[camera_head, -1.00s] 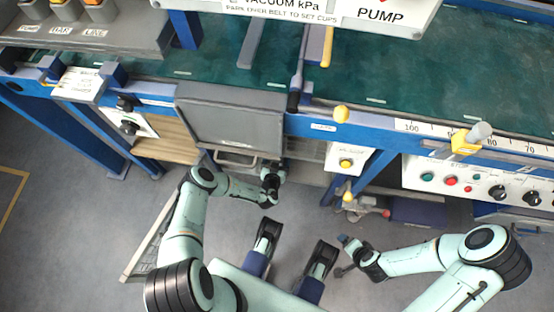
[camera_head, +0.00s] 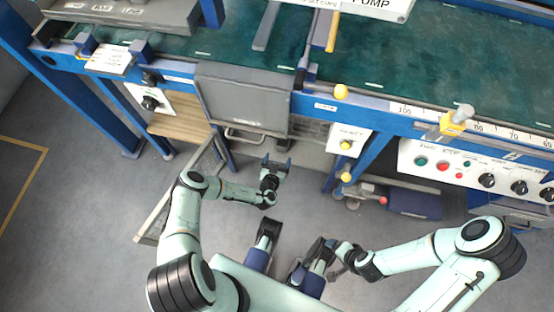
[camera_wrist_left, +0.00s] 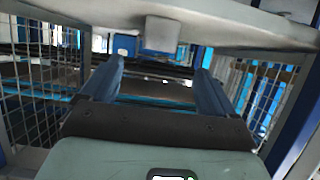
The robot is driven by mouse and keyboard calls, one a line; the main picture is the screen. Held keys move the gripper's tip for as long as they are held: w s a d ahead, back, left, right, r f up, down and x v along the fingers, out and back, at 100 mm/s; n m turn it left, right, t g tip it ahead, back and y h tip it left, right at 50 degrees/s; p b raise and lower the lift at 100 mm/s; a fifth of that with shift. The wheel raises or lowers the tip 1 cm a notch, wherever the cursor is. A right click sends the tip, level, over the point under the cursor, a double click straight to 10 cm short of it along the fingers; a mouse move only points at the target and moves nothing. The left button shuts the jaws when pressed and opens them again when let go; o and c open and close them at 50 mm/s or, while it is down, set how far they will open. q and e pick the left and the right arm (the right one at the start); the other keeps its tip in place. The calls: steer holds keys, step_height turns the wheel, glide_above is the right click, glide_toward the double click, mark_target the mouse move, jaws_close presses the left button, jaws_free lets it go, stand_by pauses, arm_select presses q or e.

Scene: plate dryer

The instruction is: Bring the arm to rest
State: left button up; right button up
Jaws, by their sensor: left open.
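My left gripper (camera_head: 276,162) is open and empty. It is in the air in front of the blue-framed machine, just below the grey door (camera_head: 243,105) and its bar handle (camera_head: 243,137). In the left wrist view its two blue fingers (camera_wrist_left: 158,70) are wide apart with nothing between them. A pale ledge (camera_wrist_left: 160,25) crosses the top of that view, above the fingers. My right gripper (camera_head: 312,258) is low in front of my body, beside the dark parts there. Its fingers are too small and overlapped to read.
A mesh-filled frame panel (camera_head: 180,195) stands left of my left forearm. A control panel (camera_head: 475,170) with buttons and knobs is at the right. The green belt (camera_head: 400,65) runs along the back. Grey floor (camera_head: 80,220) is clear at the left.

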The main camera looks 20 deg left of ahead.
arm_select(q)
steer(key=shift+s+d+r, duration=0.1)
steer(key=shift+s+r, duration=0.1)
steer(key=shift+s, duration=0.25)
arm_select(e)
steer(key=shift+s+r, duration=0.2)
steer(key=shift+s, duration=0.3)
